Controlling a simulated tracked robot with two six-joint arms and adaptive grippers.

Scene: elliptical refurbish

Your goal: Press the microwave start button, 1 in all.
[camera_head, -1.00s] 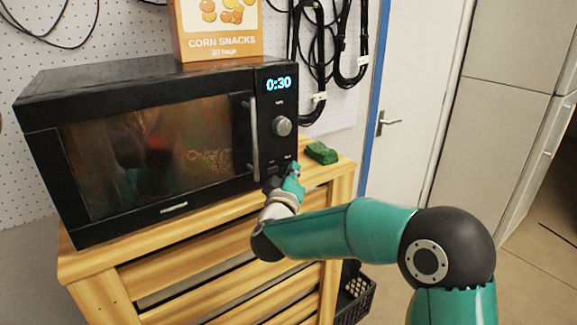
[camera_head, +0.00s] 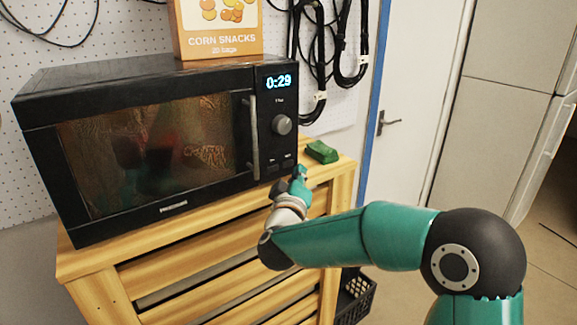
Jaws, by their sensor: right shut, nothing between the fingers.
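The black microwave (camera_head: 150,150) stands on a slatted wooden cabinet, its door shut with an upright handle at the door's right edge. Its lit display (camera_head: 279,82) reads 0:29. A round knob (camera_head: 282,124) sits below the display. Small buttons (camera_head: 280,162) sit low on the control panel, and the start button is hard to single out. My right gripper (camera_head: 299,172) is shut and empty, just in front of and slightly right of the panel's lower corner. It looks a little apart from the buttons. My left gripper is not in view.
A corn snacks box (camera_head: 220,32) stands on top of the microwave. A small green object (camera_head: 321,152) lies on the wooden cabinet (camera_head: 100,265) right of the microwave. Black cables hang on the pegboard behind. A black basket (camera_head: 356,297) is low at the right.

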